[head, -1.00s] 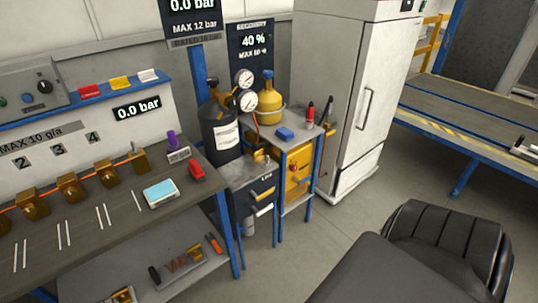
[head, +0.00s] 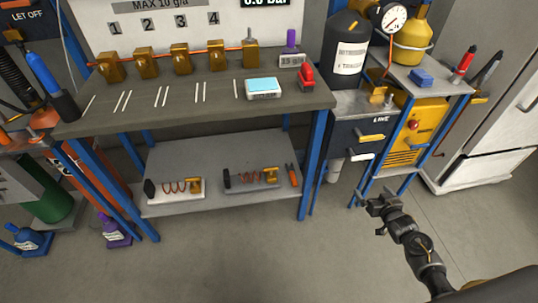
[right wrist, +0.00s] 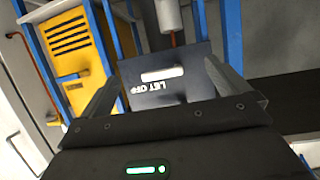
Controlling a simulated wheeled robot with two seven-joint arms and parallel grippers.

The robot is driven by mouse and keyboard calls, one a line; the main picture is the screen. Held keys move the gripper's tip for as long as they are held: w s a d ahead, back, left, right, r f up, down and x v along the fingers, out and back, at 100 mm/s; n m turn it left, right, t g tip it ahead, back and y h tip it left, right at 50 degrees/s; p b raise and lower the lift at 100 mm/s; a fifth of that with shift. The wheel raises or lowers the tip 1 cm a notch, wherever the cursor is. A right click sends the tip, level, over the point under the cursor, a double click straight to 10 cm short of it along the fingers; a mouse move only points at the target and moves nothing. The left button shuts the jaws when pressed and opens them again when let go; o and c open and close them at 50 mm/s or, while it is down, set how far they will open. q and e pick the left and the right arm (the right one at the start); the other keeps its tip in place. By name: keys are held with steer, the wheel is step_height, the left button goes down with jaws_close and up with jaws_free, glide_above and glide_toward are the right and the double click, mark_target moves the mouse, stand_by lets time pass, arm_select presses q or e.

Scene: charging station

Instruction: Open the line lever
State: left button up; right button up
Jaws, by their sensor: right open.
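The dark panel marked LINE (head: 345,135) is at the right end of the workbench in the head view. A yellow lever (head: 371,137) sticks out near the LINE label, and a white handle (head: 360,156) is below it. My right gripper (head: 376,203) is open and empty, below and in front of the panel, apart from it. In the right wrist view its fingers (right wrist: 160,72) spread before a dark plate with upside-down LET OFF lettering (right wrist: 150,90) and a white handle (right wrist: 163,75). My left gripper is not in view.
The workbench (head: 215,98) stands left of the panel, with a lower shelf (head: 215,160). A yellow vented box (head: 415,130) in a blue-legged stand is just right of the panel. A dark gas cylinder (head: 345,50) stands above. The grey floor (head: 290,260) in front is clear.

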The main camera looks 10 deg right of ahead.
mark_target(372, 139)
steer(key=w+d+r+t+b, duration=0.2)
steer(key=w+r+t+b, duration=0.25)
steer(key=r, duration=0.85)
steer(key=shift+n+y, duration=0.4)
steer(key=w, duration=0.7)
steer(key=w+b, duration=0.1)
steer(key=w, duration=0.2)
steer(key=shift+w+d, duration=0.2)
steer(key=shift+d, duration=0.1)
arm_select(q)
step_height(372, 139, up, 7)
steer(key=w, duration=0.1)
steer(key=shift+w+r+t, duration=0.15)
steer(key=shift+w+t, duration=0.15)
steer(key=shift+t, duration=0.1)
arm_select(e)
steer(key=shift+w, duration=0.5)
